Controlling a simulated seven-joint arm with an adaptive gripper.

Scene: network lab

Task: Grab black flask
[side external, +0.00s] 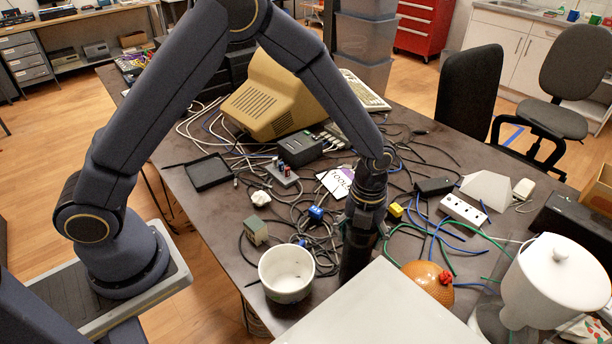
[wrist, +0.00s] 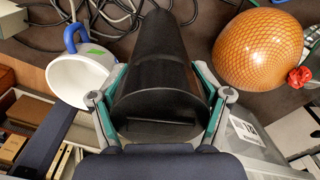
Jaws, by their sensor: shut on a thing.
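The black flask (wrist: 155,60) is a dark cylinder that fills the middle of the wrist view. My gripper (wrist: 160,108) has its two green-edged fingers on either side of the flask, shut on it. In the side external view my gripper (side external: 364,205) points down at the front part of the table, and the dark flask (side external: 354,262) shows below it. The flask's lower end is partly hidden behind a pale panel, so I cannot tell whether it touches the table.
A white pot (side external: 287,273) stands close to the left of the flask, and an orange netted ball (side external: 428,284) is to the right. A white lidded container (side external: 556,280) stands at the right. Many cables, a power strip (side external: 463,209) and a beige monitor (side external: 270,95) crowd the table behind.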

